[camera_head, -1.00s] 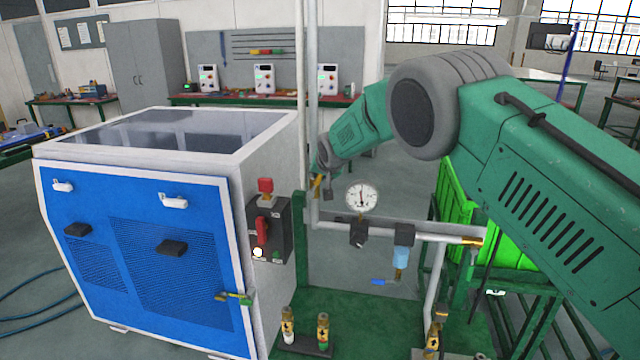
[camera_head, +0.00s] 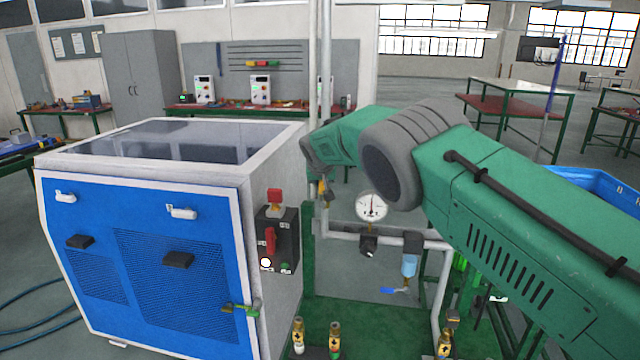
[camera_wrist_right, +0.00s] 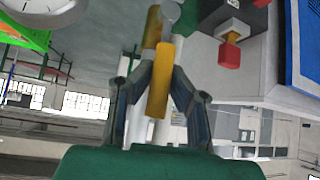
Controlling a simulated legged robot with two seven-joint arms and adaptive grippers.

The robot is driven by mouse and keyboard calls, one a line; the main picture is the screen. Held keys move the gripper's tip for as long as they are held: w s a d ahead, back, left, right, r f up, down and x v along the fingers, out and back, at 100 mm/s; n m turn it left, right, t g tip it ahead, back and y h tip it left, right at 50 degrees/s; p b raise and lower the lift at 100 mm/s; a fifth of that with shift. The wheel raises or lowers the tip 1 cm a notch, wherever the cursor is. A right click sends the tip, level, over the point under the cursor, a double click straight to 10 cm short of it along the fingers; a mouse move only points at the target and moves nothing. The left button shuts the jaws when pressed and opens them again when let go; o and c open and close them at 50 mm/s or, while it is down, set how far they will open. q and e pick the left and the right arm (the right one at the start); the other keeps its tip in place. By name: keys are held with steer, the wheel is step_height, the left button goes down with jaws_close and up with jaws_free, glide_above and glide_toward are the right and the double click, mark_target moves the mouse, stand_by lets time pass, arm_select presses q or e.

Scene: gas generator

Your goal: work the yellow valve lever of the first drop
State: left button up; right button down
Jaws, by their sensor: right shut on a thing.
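The yellow valve lever (camera_wrist_right: 159,82) hangs between the two fingers of my right gripper (camera_wrist_right: 160,76) in the right wrist view. The fingers are shut on it, one on each side. In the head view the lever (camera_head: 322,188) is a small yellow piece beside the vertical pipe. My right wrist is just above it there, and the fingers are too small and partly hidden to make out. My left gripper is not in view.
A pressure gauge (camera_head: 371,206) and a blue-bowled filter (camera_head: 409,264) sit on the horizontal pipe. The blue generator cabinet (camera_head: 165,262) stands to the left, with a red-switched control box (camera_head: 277,238) on its side. A blue bin (camera_head: 608,186) is at the right.

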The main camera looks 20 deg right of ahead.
steer(key=shift+w+a+r, duration=0.1)
steer(key=shift+r, duration=0.05)
steer(key=c, duration=1.8)
jaws_free()
steer(key=o, duration=0.3)
steer(key=shift+a, duration=0.1)
steer(key=v, duration=1.1)
steer(key=shift+s+a+r, duration=0.15)
steer(key=shift+s+r, duration=0.05)
steer(key=shift+s, duration=0.05)
